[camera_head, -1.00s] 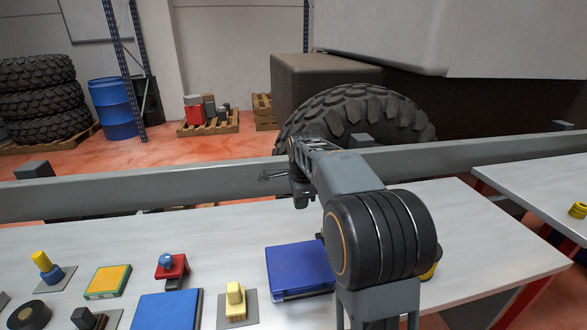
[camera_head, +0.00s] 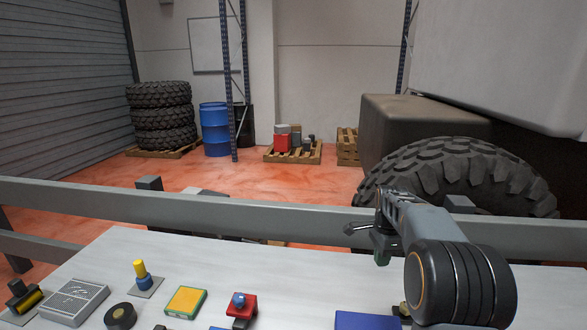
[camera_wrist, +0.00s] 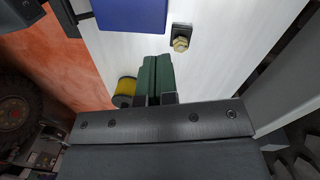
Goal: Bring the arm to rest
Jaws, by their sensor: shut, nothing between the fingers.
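My gripper (camera_head: 379,259) hangs from the bent arm at the right of the head view, above the far part of the white workbench (camera_head: 290,268). In the wrist view its two dark green fingers (camera_wrist: 156,78) lie side by side, shut, with nothing between them. Below, a blue case (camera_wrist: 132,14) lies on the bench, and it also shows cut off at the bottom of the head view (camera_head: 366,322). A yellow roll with dark ends (camera_wrist: 125,91) is left of the fingers. A brass knob on a dark base (camera_wrist: 181,43) is to their right.
A grey rail (camera_head: 270,211) runs behind the bench. The truck's large tire (camera_head: 455,177) stands beyond it at right. Bench items include a yellow-green box (camera_head: 185,300), a red block with blue ball (camera_head: 241,310), a tape roll (camera_head: 120,316) and a grey box (camera_head: 76,302).

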